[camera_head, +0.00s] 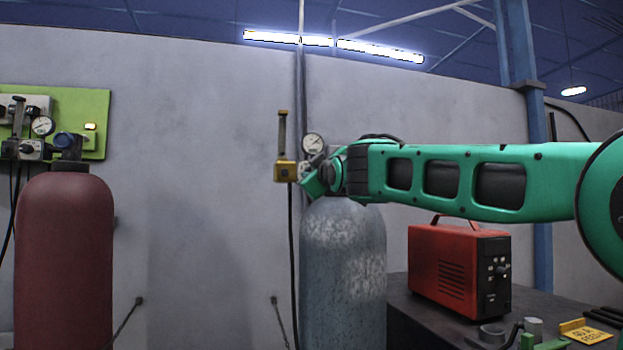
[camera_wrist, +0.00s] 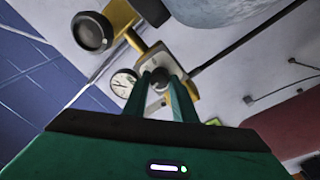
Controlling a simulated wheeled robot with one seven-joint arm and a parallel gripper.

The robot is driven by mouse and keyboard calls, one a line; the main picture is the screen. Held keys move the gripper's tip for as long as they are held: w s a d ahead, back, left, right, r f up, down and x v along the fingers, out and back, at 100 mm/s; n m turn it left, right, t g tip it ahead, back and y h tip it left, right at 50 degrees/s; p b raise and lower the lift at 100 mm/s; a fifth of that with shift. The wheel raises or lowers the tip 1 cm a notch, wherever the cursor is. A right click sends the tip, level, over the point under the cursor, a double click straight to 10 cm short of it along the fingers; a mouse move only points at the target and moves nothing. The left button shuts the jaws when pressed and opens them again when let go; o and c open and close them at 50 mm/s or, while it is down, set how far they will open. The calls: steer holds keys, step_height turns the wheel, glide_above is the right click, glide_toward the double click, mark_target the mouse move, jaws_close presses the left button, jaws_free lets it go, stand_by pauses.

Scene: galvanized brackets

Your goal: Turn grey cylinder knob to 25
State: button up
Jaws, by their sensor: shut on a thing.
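The grey cylinder (camera_head: 343,270) stands upright in the middle of the head view; its rounded top also shows in the wrist view (camera_wrist: 220,10). A brass regulator (camera_head: 286,171) with a round white gauge (camera_head: 313,143) sits at its top. In the wrist view the gauge (camera_wrist: 124,82) lies left of my fingers, its reading too small to tell. My gripper (camera_wrist: 162,78) is shut on the small dark knob (camera_wrist: 160,73) on the regulator's front. In the head view my gripper (camera_head: 314,186) is at the regulator, with its fingertips and the knob hidden.
A dark red cylinder (camera_head: 64,260) stands at the left below a green panel (camera_head: 95,110) with another gauge. A red box-shaped unit (camera_head: 450,270) stands on a dark bench at the right. A round black handwheel (camera_wrist: 92,32) is near the regulator. A hose hangs beside the grey cylinder.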

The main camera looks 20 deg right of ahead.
steer(key=m, duration=0.7)
steer(key=m+g+h, duration=0.1)
steer(key=m, duration=0.7)
steer(key=m+g, duration=0.1)
steer(key=m, duration=0.6)
steer(key=shift+w+d+f+h, duration=0.1)
steer(key=shift+d+h, duration=0.05)
steer(key=shift+h, duration=0.25)
steer(key=shift+m, duration=0.4)
steer(key=o, duration=1)
steer(key=shift+o, duration=0.2)
steer(key=s+a, duration=0.1)
steer(key=s, duration=0.9)
steer(key=shift+s+r, duration=0.3)
steer(key=shift+r, duration=0.05)
steer(key=shift+a, duration=0.1)
